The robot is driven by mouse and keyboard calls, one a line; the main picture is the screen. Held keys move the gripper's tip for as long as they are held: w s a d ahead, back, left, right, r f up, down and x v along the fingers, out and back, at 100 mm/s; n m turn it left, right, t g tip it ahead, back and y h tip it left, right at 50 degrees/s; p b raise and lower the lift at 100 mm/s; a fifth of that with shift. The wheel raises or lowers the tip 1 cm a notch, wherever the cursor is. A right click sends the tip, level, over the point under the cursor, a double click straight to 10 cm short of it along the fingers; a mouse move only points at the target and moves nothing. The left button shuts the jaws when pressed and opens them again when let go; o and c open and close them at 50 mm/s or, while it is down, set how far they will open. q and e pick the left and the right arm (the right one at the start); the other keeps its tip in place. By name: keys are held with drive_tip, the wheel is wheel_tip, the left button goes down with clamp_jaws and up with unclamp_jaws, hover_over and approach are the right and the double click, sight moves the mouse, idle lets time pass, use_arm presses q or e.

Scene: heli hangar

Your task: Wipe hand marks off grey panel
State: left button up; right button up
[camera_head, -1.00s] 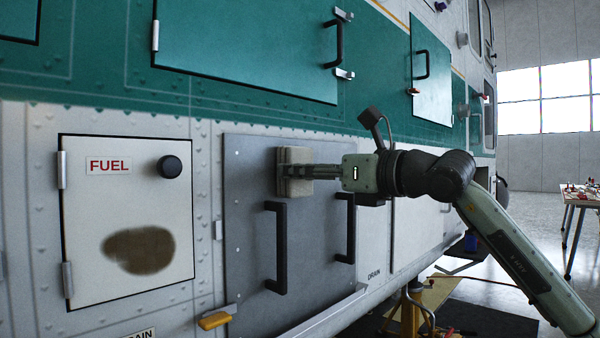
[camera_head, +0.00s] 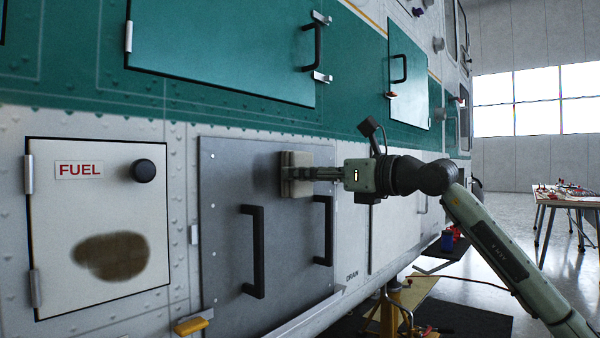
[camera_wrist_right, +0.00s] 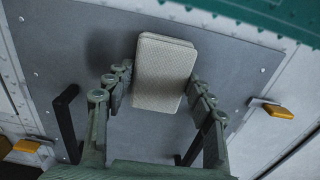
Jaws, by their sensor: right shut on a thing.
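The grey panel (camera_head: 225,215) is set low in the helicopter's side, with two black handles (camera_head: 253,250) on it. My right gripper (camera_head: 312,174) is shut on a beige sponge-like block (camera_head: 297,173) and holds it at the upper part of the panel, above the handles. In the right wrist view the block (camera_wrist_right: 164,72) sits between the fingertips of my right gripper (camera_wrist_right: 160,85), over the panel (camera_wrist_right: 100,40). A dark smudge or shadow shows on the panel beside the block; I cannot tell which. My left gripper is not in view.
A white FUEL door (camera_head: 100,200) with a brown stain and black knob is left of the panel. A yellow latch (camera_head: 191,326) juts out at the panel's lower left. A teal door (camera_head: 220,45) is above. A table (camera_head: 565,197) stands far right, with open floor before it.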

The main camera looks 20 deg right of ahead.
drive_tip(key=shift+s+a+b, duration=0.4)
drive_tip(key=shift+s+a, duration=0.6)
drive_tip(key=shift+a, duration=0.5)
drive_tip(key=shift+s+a+b, duration=0.35)
drive_tip(key=shift+s+a, duration=0.65)
drive_tip(key=shift+a, duration=0.55)
drive_tip(key=shift+s+a+b, duration=0.4)
drive_tip(key=shift+s+a, duration=0.6)
drive_tip(key=shift+a, duration=0.5)
drive_tip(key=shift+s+d+f+b, duration=0.1)
drive_tip(key=shift+s+d+b, duration=0.1)
drive_tip(key=shift+s+b, duration=0.1)
drive_tip(key=shift+b+v, duration=1.1)
drive_tip(key=shift+v, duration=1.55)
drive_tip(key=shift+b+v, duration=0.7)
drive_tip(key=shift+v, duration=0.8)
